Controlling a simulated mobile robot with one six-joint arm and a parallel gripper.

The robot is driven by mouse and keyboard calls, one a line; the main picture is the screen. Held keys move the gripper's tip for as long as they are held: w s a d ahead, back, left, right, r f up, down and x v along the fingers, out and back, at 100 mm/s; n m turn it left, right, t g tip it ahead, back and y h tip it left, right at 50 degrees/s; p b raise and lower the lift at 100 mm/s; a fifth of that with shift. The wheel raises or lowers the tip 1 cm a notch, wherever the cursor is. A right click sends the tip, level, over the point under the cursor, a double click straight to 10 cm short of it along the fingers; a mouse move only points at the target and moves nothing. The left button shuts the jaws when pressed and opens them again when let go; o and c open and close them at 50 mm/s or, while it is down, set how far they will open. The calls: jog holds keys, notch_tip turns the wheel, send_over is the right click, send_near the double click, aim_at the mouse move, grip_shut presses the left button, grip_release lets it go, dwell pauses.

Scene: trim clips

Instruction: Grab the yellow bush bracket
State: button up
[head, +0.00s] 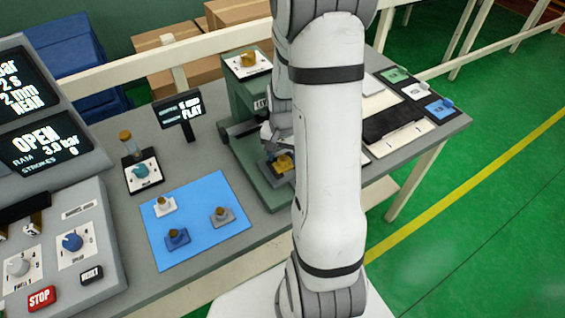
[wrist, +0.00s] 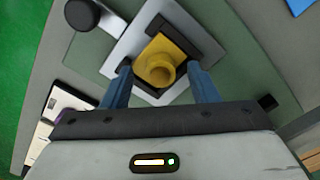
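The yellow bush bracket (wrist: 160,62) sits on a light plate in a dark holder at the press, its round bush facing the wrist camera. In the head view the yellow bracket (head: 284,163) shows low in the green press (head: 252,128), partly hidden by my arm. My gripper (wrist: 160,84) is open, with one blue finger on each side of the bracket's near part. Gaps show between the fingers and the yellow part, so no grip is visible. In the head view my gripper is mostly hidden behind my arm.
A blue mat (head: 210,240) holds a white bracket (head: 164,206), a blue bracket (head: 177,238) and a grey bracket (head: 221,216). A small sign (head: 180,112) reads FLAT. A control console (head: 60,250) stands at left. Coloured pads (head: 397,75) lie at the right end of the table.

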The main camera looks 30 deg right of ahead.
jog(key=c, duration=1)
jog(key=shift+r, duration=0.2)
